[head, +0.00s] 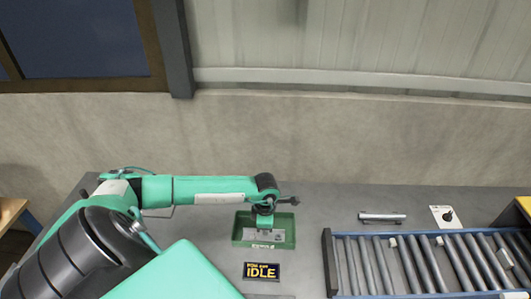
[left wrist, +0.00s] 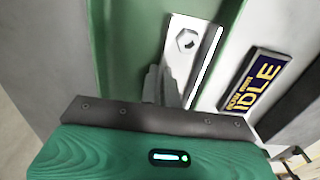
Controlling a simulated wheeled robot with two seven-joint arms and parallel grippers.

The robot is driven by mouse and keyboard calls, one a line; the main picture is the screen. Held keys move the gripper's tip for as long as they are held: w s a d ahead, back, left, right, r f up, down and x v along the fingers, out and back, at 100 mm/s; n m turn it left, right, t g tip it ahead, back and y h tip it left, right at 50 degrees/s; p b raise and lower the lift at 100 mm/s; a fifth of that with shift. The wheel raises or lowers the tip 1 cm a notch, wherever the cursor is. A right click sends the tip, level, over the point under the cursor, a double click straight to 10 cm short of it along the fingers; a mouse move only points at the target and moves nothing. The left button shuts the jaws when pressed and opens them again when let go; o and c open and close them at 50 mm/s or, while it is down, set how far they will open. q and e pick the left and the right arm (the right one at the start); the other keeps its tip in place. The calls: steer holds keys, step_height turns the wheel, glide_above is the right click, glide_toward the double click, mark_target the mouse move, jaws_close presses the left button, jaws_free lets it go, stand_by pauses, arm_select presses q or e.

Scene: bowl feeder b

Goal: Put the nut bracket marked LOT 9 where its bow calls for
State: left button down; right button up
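A green tray (head: 237,238) stands on the grey table and holds a flat grey metal bracket (head: 255,236). In the left wrist view the bracket (left wrist: 199,62) shows a hex nut (left wrist: 187,40) near its far end and lies on the tray floor (left wrist: 130,35). No LOT marking is readable on it. My left gripper (head: 263,222) reaches down into the tray over the bracket. In the left wrist view its grey fingers (left wrist: 160,85) are close together beside or at the bracket's left edge; whether they grip it is unclear. My right gripper is out of view.
A dark sign reading IDLE (head: 262,271) lies in front of the tray; it also shows in the left wrist view (left wrist: 257,80). A roller conveyor (head: 330,262) is at the right. A metal rod-like item (head: 382,217) and a white card with a black symbol (head: 446,217) lie behind it.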

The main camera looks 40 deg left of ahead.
arm_select(q)
steer(key=shift+f, duration=0.15)
steer(key=c, duration=1.6)
jaws_free()
steer(key=shift+c, duration=0.2)
steer(key=shift+r, duration=0.3)
steer(key=shift+r+b, duration=0.25)
steer(key=shift+b, duration=0.05)
step_height(320, 180, up, 11)
steer(key=b, duration=0.4)
steer(key=shift+r, duration=0.2)
